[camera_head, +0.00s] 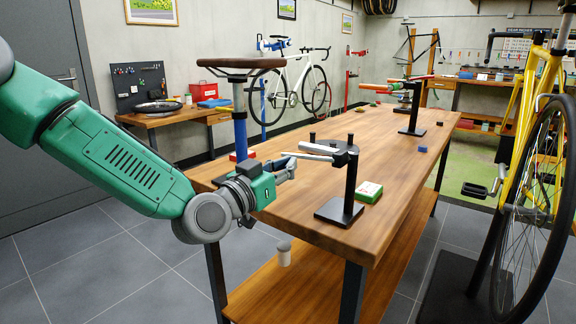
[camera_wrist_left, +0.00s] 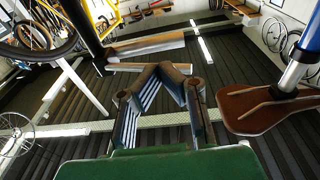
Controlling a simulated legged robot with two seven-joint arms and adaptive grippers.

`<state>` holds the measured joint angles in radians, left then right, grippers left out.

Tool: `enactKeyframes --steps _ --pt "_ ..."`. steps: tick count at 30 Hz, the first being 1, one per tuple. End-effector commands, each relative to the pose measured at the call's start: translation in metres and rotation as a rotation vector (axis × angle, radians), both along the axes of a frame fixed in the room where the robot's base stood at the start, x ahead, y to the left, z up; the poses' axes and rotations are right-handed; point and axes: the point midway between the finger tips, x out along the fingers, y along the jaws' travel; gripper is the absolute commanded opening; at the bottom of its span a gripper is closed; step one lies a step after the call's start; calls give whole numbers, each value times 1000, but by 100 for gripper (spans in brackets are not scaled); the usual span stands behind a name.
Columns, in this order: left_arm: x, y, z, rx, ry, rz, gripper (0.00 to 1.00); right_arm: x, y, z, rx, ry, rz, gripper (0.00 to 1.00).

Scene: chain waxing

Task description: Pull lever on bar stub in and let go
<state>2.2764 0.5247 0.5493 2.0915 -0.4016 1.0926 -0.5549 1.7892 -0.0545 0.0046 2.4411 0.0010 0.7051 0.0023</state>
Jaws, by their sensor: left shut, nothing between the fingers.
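My right gripper is not in view.
A brown saddle (camera_head: 241,63) on a blue post stands behind my left arm and also shows in the left wrist view (camera_wrist_left: 268,105). A green and white box (camera_head: 368,192) lies right of the stand. A yellow bike (camera_head: 533,85) stands at the right. The mid-bench is mostly clear.

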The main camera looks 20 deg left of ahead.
Motion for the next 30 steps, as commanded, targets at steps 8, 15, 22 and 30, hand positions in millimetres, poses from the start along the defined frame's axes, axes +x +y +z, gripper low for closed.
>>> enactKeyframes --steps 8,15,22,30 --pt "-30 11 -3 2 2 0 0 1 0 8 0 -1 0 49" --pt "-68 28 -7 -1 1 1 0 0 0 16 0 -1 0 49" --pt "-89 38 -11 -1 1 1 0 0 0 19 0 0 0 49" --pt "-91 38 -12 0 0 1 0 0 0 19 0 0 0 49"
